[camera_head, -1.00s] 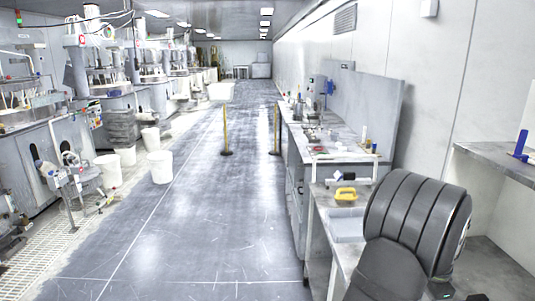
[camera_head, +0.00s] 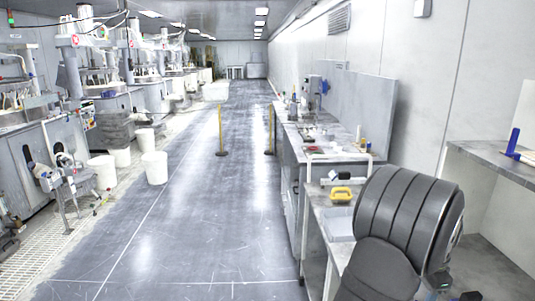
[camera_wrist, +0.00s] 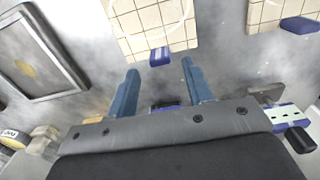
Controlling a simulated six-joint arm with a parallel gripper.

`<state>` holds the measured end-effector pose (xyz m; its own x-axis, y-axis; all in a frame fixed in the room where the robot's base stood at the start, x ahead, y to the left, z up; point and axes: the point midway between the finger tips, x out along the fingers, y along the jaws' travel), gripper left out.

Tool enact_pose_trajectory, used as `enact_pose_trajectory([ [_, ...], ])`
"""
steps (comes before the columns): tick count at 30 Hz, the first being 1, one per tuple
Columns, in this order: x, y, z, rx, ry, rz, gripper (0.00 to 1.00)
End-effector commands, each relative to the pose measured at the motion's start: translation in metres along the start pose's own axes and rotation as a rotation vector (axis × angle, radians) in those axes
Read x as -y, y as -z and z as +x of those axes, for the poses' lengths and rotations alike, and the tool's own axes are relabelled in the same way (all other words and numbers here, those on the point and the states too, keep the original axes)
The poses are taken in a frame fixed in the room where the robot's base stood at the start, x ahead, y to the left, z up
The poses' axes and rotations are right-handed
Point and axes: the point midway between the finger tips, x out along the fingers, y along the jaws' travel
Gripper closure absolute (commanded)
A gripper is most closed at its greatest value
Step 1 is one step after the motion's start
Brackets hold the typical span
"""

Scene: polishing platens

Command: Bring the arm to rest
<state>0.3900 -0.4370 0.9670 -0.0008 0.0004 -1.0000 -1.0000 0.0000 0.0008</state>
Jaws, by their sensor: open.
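In the wrist view my gripper (camera_wrist: 159,67) shows as two blue fingers, set wide apart with a clear gap and nothing held between them. A cream gridded panel (camera_wrist: 150,28) with a blue block (camera_wrist: 160,56) on its lower edge lies past the fingertips over a grey surface. In the head view my dark ribbed arm (camera_head: 408,217) fills the lower right, beside the bench. My gripper does not show in that view.
The bench (camera_head: 312,150) along the right carries a yellow-handled item (camera_head: 341,194) and small tools. White buckets (camera_head: 154,168) and machines stand left of the clear aisle. The wrist view has a framed panel (camera_wrist: 38,55) at left and a second gridded panel (camera_wrist: 280,12) at right.

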Motion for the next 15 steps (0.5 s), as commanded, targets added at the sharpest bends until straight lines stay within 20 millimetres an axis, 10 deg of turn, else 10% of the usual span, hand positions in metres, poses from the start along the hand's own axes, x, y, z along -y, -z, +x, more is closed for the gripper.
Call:
enact_pose_trajectory([
  [5, -0.001, -0.001, 0.037, 0.003, -0.003, 0.000, 0.53],
  [15, -0.024, 0.005, -0.022, -0.001, 0.001, 0.004, 0.53],
])
